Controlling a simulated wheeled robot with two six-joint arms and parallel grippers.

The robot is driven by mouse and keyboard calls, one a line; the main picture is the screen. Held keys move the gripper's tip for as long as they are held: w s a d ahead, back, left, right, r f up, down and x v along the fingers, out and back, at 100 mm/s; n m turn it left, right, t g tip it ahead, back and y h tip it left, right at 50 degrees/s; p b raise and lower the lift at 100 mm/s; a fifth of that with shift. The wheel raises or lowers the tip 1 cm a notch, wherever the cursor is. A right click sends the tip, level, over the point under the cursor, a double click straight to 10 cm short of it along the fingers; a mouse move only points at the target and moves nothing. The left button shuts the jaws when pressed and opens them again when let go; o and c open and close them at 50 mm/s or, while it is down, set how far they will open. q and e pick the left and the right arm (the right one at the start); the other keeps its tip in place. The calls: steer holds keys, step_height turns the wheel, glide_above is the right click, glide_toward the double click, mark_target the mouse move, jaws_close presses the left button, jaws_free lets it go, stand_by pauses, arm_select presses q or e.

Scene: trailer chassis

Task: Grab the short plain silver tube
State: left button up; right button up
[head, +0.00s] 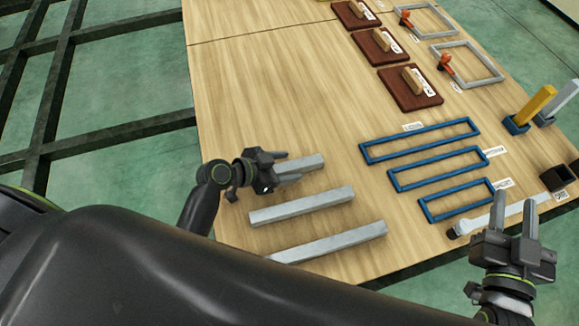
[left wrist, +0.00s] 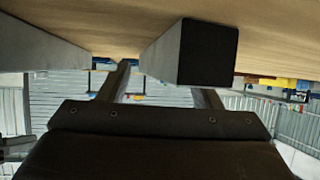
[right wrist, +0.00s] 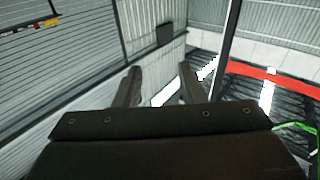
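Three plain silver tubes of different lengths lie roughly parallel at the table's near left. The short one (head: 303,166) is the farthest of them, partly hidden behind my left gripper (head: 277,168). My left gripper is open at its left end. In the left wrist view, which looks upside down, the short tube's dark square end (left wrist: 207,52) is close, and the fingers show apart just beside it. I see no grip on it. My right gripper (head: 510,216) is open and empty near the table's right edge.
The middle (head: 302,205) and long (head: 325,242) silver tubes lie nearer me. Blue rectangular frames (head: 420,140) lie to the right. Brown boards (head: 410,88) lie farther back. Yellow (head: 535,105) and silver upright pieces stand at the right. Bare wood lies beyond the short tube.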

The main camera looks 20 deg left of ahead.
arm_select(q)
jaws_close()
steer(key=shift+r, duration=0.1)
stand_by(0.3)
